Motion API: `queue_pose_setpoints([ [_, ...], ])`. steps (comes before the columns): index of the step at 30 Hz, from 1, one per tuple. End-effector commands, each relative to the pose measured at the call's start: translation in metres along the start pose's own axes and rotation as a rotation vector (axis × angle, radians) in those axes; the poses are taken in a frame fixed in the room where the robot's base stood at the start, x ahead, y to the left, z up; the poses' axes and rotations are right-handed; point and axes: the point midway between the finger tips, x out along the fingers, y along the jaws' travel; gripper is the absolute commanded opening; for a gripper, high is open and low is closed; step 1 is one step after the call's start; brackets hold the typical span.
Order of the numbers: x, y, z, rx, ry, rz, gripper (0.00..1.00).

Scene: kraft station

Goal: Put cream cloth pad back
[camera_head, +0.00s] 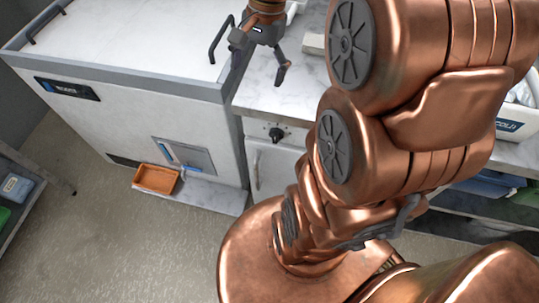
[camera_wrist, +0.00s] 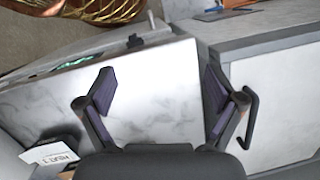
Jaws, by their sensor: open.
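My gripper (camera_head: 262,64) hangs above the marble counter (camera_head: 265,95), beside the white chest unit. In the wrist view my gripper (camera_wrist: 159,92) is open, with its two dark fingers wide apart and only bare marble showing between them. I cannot pick out a cream cloth pad for certain in either view. A pale, cream-white item (camera_head: 313,43) lies on the counter right of my gripper, partly hidden by my arm; I cannot tell whether it is cloth.
The white chest unit (camera_head: 120,60) has a black handle (camera_head: 221,40) near the counter. An orange tray (camera_head: 157,179) sits low at its front. A printed white box (camera_wrist: 50,152) is at the wrist view's lower left. A shelf (camera_head: 30,195) stands at far left, with open floor between.

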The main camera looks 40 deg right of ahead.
Motion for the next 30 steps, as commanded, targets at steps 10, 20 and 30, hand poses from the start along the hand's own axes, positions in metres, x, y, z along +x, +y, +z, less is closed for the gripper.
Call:
queue_pose_setpoints([
  [10,0.04,0.042,0.092,-0.551,0.011,0.135,0.93],
  [20,0.072,0.094,0.138,-0.976,0.001,0.237,0.93],
  [30,0.079,0.106,0.144,-1.067,-0.004,0.259,0.93],
])
